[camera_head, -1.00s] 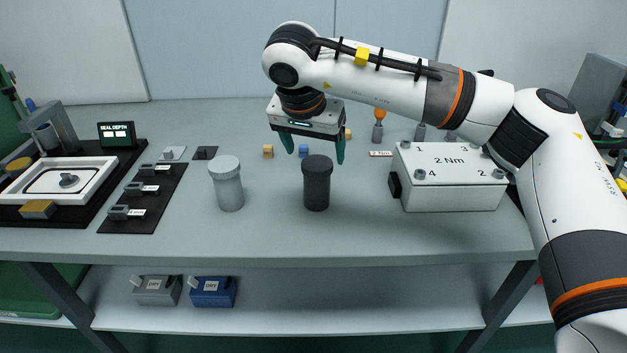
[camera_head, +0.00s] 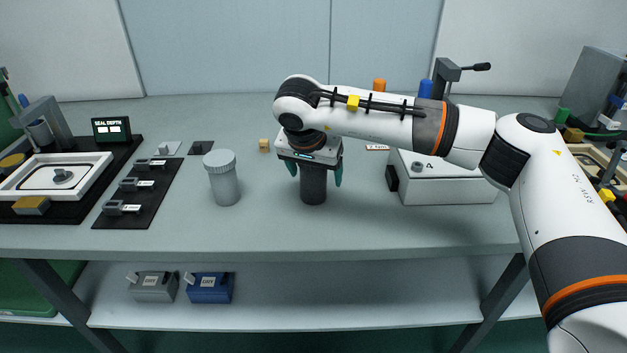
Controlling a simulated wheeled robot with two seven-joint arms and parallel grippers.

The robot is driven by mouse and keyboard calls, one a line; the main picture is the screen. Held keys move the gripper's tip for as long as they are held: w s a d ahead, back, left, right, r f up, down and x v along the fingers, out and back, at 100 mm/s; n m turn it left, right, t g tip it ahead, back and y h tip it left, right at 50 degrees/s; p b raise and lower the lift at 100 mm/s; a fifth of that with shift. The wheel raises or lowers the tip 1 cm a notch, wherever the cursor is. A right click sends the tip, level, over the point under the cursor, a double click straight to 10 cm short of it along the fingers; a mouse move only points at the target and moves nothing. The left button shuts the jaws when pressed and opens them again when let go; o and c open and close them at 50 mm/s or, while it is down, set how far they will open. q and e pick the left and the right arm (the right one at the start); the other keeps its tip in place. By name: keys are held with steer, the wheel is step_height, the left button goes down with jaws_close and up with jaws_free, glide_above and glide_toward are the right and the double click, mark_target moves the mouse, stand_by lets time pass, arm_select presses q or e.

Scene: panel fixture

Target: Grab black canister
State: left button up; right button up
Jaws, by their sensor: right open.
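The black canister (camera_head: 314,187) stands upright on the table in the middle of the head view. My right gripper (camera_head: 314,172) is directly over it, pointing down. Its two green fingers are apart, one on each side of the canister's upper part, and the gripper is open. The canister's lid is partly hidden by the gripper body. I cannot tell whether the fingers touch it. My left gripper is not in view.
A grey canister (camera_head: 224,180) stands left of the black one. A white box (camera_head: 450,183) is close on the right, under my right arm. A black strip with grey blocks (camera_head: 133,200) and a white-framed fixture (camera_head: 88,179) are at left.

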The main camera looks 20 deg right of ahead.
steer(key=c, duration=1.2)
steer(key=shift+r, duration=0.15)
